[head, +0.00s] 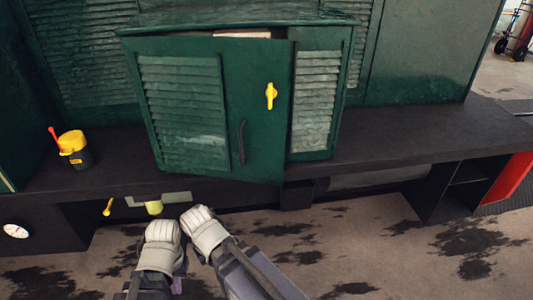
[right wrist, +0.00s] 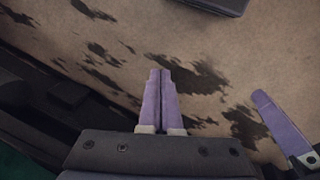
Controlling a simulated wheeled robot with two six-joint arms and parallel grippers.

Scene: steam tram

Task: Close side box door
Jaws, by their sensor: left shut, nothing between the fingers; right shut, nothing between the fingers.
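The side box (head: 317,100) is green with louvres and stands on a dark ledge. Its door (head: 190,60) stands ajar, its right edge out from the box front, with a gap along the top. The door carries a yellow latch (head: 271,96) and a black pull handle (head: 242,142). Both my arms are low in front of the ledge, below the door and apart from it. My left gripper (head: 177,286) shows only as a small purple bit in the head view. My right gripper (right wrist: 160,75) is shut and empty over the stained floor; the other purple finger at right there seems to be my left gripper's.
The dark ledge (head: 420,130) runs under the box. A yellow-and-black can (head: 74,150) with a red spout stands on it at left. A small yellow lever (head: 108,207) and a white gauge (head: 16,231) sit below. The stained floor (head: 400,255) is open at right.

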